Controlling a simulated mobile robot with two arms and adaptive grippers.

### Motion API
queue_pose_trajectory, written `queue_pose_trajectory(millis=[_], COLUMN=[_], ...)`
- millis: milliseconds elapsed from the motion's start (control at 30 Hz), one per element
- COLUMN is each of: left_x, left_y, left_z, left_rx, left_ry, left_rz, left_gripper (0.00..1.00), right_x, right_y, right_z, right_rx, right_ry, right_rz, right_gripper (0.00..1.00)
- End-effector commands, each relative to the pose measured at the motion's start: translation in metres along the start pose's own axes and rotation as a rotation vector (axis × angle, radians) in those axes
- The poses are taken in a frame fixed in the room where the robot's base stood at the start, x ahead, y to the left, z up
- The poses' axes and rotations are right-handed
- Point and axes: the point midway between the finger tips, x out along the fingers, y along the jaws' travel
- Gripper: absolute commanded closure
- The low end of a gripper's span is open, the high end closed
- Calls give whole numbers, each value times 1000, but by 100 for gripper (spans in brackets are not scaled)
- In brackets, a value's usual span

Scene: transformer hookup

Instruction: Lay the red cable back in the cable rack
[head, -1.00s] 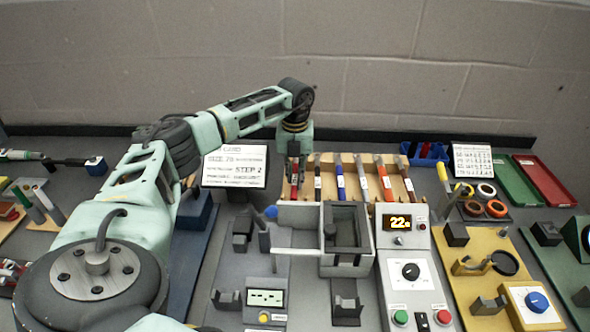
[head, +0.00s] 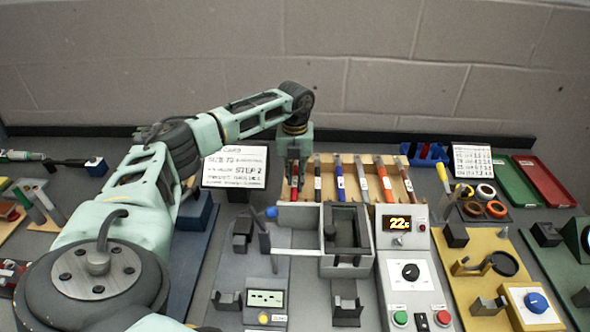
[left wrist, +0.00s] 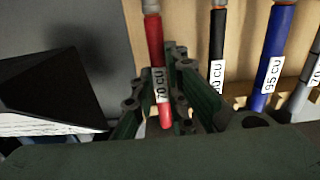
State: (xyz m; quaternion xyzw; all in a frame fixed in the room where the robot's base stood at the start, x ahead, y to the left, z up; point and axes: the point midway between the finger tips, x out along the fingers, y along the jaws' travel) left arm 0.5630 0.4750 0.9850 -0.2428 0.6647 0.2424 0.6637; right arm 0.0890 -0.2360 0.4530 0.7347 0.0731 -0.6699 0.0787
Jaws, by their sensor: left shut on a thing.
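The cable rack (head: 351,182) is a pale wooden tray at the back middle of the table. My left gripper (head: 294,173) is over its left end, pointing down. The cable runs between the fingers along the left side of the rack, roughly in line with the other cables. Whether it touches the rack floor I cannot tell. My right gripper is not in view.
A black cable (left wrist: 217,50) and a blue cable (left wrist: 276,55) lie in the rack just right of the held one. A card stand (head: 235,167) is close on the left. A crimping-type fixture box (head: 345,262) and a control unit with display (head: 397,224) stand in front.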

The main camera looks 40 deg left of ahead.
Motion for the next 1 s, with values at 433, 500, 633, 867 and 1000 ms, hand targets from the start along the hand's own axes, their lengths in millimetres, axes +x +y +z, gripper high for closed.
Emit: queue_pose_trajectory(millis=[433,500,633,867,1000], left_x=[0,0,-2,-19,-30], left_y=[0,0,0,0,0], left_z=[0,0,0,0,0], left_rx=[0,0,0,0,0], left_ry=[-1,-1,0,-1,-1], left_rz=[-1,-1,0,-1,-1], left_gripper=[65,65,65,65,65], right_x=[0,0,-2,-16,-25], right_y=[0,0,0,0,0], right_z=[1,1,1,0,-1], right_rx=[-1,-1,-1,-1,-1], right_ry=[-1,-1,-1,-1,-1], right_rz=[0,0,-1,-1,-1], right_gripper=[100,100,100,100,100])
